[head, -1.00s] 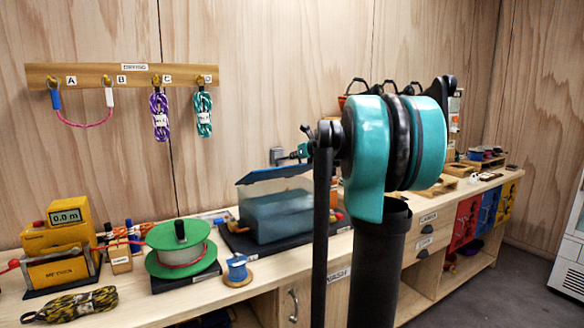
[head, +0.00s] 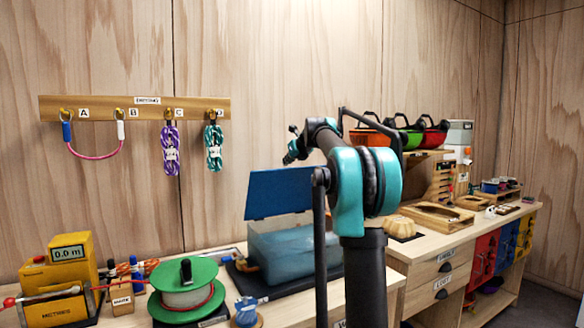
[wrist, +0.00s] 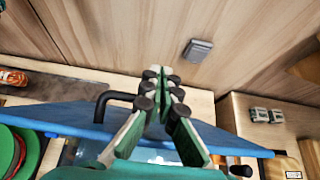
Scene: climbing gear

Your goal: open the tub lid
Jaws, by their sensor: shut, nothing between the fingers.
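The tub (head: 285,258) is translucent blue and sits on a dark mat on the bench in the head view. Its blue lid (head: 280,193) stands tilted up steeply from the back of the tub, so the tub is open at the front. In the wrist view the lid (wrist: 70,115) spans the picture, with a black handle (wrist: 113,97) on it. My gripper (head: 291,155) is above the lid's upper edge; in the wrist view its fingers (wrist: 162,80) are together and empty, in front of the lid. Whether they touch it I cannot tell.
A green reel (head: 186,285) and a yellow meter (head: 70,280) stand left of the tub. A rope rack (head: 140,108) hangs on the wall above. Wooden trays (head: 443,215) and coloured helmets lie to the right. The wall is close behind the tub.

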